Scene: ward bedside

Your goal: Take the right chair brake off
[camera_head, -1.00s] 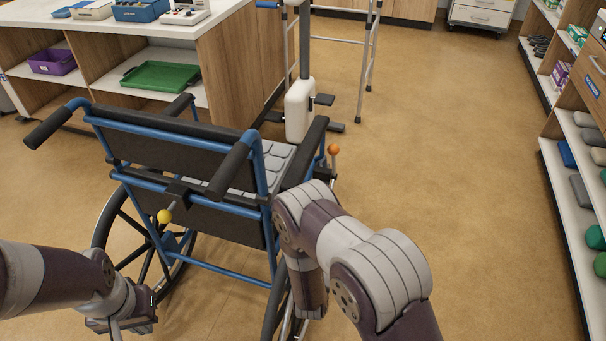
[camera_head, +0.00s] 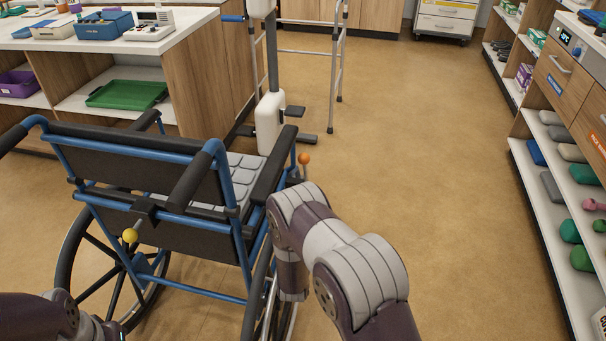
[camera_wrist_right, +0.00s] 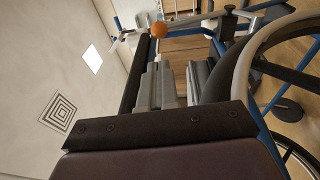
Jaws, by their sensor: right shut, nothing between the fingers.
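The wheelchair (camera_head: 150,180) stands with its back to me. An orange ball knob (camera_head: 304,158) tops a short lever at its right side, beside the right armrest. The knob (camera_wrist_right: 159,30) also shows near the top of the right wrist view. My right arm reaches down beside the right wheel; its gripper is hidden in the head view. In the right wrist view my right gripper (camera_wrist_right: 162,85) is shut and empty, below the knob in the picture and apart from it. My left arm (camera_head: 40,318) is at the lower left, with its gripper out of the picture.
A yellow knob (camera_head: 130,235) is at the chair's back left. A walking frame (camera_head: 340,60) and white-cased stand (camera_head: 269,122) are beyond the chair. Shelves (camera_head: 545,190) line the right, a counter (camera_head: 180,40) the left.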

